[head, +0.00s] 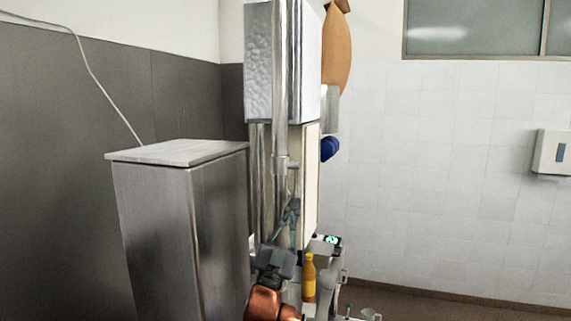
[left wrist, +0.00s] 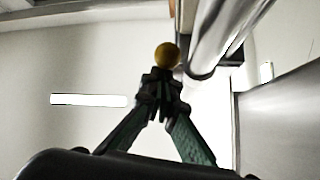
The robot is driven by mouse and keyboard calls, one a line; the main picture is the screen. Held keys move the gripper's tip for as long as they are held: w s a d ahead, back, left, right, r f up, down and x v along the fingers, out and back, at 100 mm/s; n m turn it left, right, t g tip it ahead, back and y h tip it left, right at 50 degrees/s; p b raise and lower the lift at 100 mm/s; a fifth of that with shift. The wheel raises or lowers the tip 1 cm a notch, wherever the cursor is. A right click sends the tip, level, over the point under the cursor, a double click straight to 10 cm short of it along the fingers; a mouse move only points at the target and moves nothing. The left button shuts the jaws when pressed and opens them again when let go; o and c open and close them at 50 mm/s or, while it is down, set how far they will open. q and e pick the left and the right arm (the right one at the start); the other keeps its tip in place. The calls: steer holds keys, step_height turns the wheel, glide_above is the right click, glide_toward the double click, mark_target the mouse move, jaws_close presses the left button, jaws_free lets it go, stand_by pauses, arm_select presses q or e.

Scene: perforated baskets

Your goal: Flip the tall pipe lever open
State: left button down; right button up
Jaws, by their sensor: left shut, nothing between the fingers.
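The tall metal pipe (head: 281,90) runs upright in front of a wall unit, and its shiny side shows in the left wrist view (left wrist: 222,38). A short grey lever-like stub (head: 293,166) sticks out from the pipe's right side. My left gripper (head: 294,203) points up below this stub, close to the pipe. Its fingers are shut with nothing between them. In the left wrist view, a round yellow knob (left wrist: 167,55) shows just past the closed fingertips (left wrist: 162,82). I cannot tell whether they touch, or whether the knob is the lever's end. My right gripper is not in view.
A tall steel cabinet (head: 180,235) stands close on the left of my left arm. A yellow bottle (head: 309,278) and a device with a green display (head: 332,240) are at the lower right. A dispenser (head: 552,153) hangs on the tiled wall. The space before that wall looks open.

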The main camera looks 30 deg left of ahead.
arm_select(q)
steer(key=shift+w+a+f, duration=0.15)
steer(key=shift+w+f, duration=0.2)
steer(key=shift+f, duration=0.15)
steer(key=s+d+r+p, duration=0.2)
steer(key=s+p, duration=0.1)
steer(key=w+f+b+v, duration=0.1)
steer(key=b+v, duration=0.1)
steer(key=v, duration=0.6)
steer(key=shift+a+f, duration=0.3)
steer(key=shift+f, duration=0.15)
